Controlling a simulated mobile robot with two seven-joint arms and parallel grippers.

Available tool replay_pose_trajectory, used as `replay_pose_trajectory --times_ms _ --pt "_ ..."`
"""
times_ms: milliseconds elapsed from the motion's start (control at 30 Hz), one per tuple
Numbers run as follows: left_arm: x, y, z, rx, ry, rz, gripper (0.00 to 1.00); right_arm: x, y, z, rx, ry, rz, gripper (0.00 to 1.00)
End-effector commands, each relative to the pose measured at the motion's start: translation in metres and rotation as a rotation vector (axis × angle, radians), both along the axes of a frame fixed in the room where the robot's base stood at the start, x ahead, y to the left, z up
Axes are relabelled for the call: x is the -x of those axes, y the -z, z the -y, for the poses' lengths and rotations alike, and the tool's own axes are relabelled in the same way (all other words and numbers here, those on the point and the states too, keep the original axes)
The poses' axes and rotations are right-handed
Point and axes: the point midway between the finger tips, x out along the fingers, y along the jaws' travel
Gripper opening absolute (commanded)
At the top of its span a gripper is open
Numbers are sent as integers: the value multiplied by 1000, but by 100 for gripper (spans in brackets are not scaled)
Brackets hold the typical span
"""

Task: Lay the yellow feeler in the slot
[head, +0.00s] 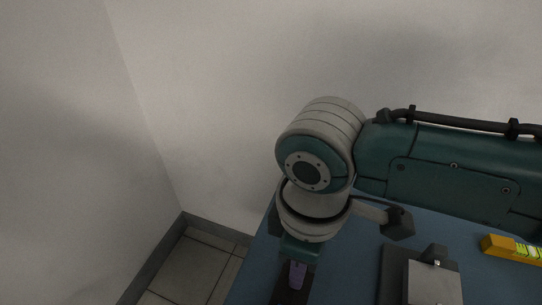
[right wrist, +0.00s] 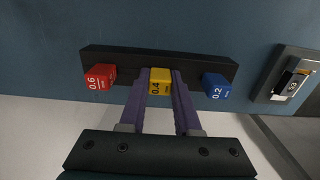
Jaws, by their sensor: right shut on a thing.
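The yellow feeler (right wrist: 160,82), marked 0.4, stands at the middle of a black rack (right wrist: 135,58) in the right wrist view. My right gripper (right wrist: 160,75) has its purple fingers on both sides of the yellow feeler and is shut on it. In the head view my right gripper (head: 297,274) points down at the table's near left part, where the feeler is hidden. A red feeler (right wrist: 99,77), marked 0.6, and a blue feeler (right wrist: 216,87), marked 0.2, sit in the same rack on either side. I cannot make out the slot. My left gripper is not in view.
The blue table (head: 350,250) has its left edge close to the gripper. A grey plate on a dark base (head: 434,284) and a yellow spirit level (head: 510,248) lie to the right. A grey fixture (right wrist: 288,82) shows right of the rack. Walls stand behind.

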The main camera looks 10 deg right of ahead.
Motion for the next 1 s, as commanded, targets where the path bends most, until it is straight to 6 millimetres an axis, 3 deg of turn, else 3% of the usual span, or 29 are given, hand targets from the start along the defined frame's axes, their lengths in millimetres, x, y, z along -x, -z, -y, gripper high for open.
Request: replay_pose_trajectory --times_ms 33,333,367,533,800,1000 --pt "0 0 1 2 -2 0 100 0 0 0 0 0 0 32" --pt "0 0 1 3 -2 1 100 0 0 0 0 0 0 66" --pt "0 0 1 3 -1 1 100 0 0 0 -1 0 1 66" --pt "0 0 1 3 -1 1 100 0 0 0 0 0 0 64" --pt "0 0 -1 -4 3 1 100 0 0 0 0 0 0 34" --pt "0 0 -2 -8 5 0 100 0 0 0 -1 0 1 34"
